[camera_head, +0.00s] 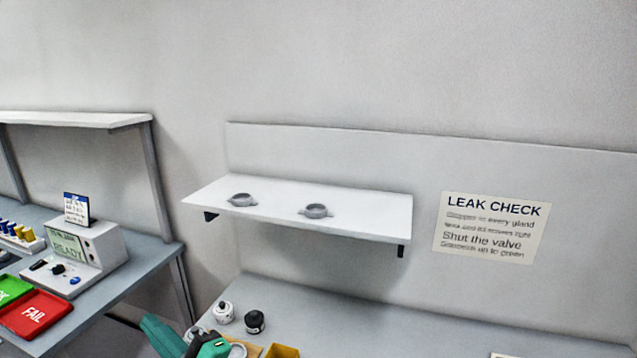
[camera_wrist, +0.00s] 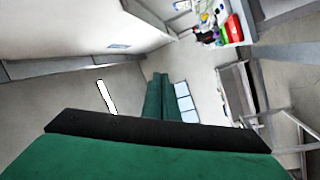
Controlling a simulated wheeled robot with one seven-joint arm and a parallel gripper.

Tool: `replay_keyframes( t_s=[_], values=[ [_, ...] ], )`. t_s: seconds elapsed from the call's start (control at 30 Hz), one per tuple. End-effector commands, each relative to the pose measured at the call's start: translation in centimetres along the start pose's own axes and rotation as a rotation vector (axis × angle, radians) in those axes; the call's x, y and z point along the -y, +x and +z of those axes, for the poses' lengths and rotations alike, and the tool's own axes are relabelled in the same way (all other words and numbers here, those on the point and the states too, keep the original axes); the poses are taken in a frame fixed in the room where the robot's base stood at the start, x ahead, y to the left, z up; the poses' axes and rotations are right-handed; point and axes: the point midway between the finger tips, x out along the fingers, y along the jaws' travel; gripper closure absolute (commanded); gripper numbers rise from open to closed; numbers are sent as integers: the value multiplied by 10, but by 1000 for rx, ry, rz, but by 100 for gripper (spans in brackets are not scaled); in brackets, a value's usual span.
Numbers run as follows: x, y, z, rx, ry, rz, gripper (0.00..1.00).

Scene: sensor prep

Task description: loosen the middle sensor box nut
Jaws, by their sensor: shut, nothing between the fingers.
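No sensor box or middle nut can be made out with certainty in either view. My gripper (camera_wrist: 160,76) shows in the wrist view as two green fingers lying together, shut and empty, pointing out over the room. In the head view, green parts of my arm (camera_head: 165,336) reach in at the bottom edge, in front of the bench. They hide part of a tan item (camera_head: 247,349) there. A yellow item (camera_head: 282,352) beside it is cut off by the frame edge.
A white shelf (camera_head: 370,212) above the bench (camera_head: 420,325) holds two grey lugged rings (camera_head: 241,200) (camera_head: 316,211). A white round part (camera_head: 223,312) and a black one (camera_head: 255,321) stand on the bench. A left table carries a READY tester (camera_head: 85,248) and a red FAIL tray (camera_head: 35,315).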

Motion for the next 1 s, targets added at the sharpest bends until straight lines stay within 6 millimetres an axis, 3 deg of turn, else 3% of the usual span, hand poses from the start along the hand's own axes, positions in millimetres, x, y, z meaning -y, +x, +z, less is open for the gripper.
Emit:
replay_keyframes(
  t_s=[0.23,0.47,0.67,0.77,1.0],
  values=[
    [28,4,-5,-55,-329,-291,100],
    [64,-21,20,-86,-608,-598,100],
    [89,-69,61,-106,-812,-899,100],
    [95,-102,86,-116,-894,-1061,100],
    [89,-204,144,-142,-1011,-1466,100]
  ],
)
